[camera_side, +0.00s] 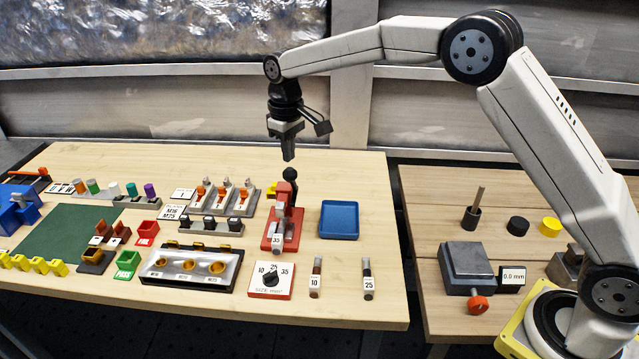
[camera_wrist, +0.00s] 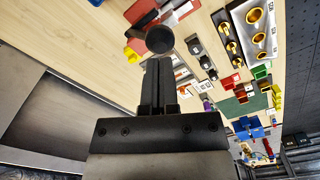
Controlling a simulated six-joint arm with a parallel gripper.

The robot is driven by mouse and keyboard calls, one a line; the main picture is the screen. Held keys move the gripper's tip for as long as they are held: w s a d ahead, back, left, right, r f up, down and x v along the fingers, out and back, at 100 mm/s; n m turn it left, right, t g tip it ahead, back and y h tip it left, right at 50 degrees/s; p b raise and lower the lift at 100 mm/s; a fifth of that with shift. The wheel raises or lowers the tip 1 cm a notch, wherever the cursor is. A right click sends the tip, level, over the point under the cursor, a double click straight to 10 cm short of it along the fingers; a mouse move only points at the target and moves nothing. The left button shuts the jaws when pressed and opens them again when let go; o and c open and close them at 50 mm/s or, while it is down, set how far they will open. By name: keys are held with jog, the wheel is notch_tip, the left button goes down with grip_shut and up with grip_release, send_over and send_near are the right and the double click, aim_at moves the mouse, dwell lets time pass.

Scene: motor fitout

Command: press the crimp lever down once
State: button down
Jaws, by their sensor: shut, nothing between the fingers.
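The crimp tool is a red press (camera_side: 280,228) standing on the table with a "35" label on its front. Its crimp lever has a round black knob (camera_side: 290,174), raised at the top. My gripper (camera_side: 288,158) is shut and empty, pointing down just above the knob in the side view. In the wrist view the knob (camera_wrist: 160,39) sits just beyond my shut fingertips (camera_wrist: 158,62). I cannot tell whether they touch. The red body (camera_wrist: 140,10) is partly hidden behind the knob.
A blue tray (camera_side: 339,220) lies right of the press. A size dial (camera_side: 271,280) and two labelled pieces, "10" (camera_side: 315,278) and "25" (camera_side: 367,279), lie in front. Orange-handled switches (camera_side: 222,195) stand close on the left. Table right of the tray is clear.

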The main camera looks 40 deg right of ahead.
jog(key=shift+f, duration=0.3)
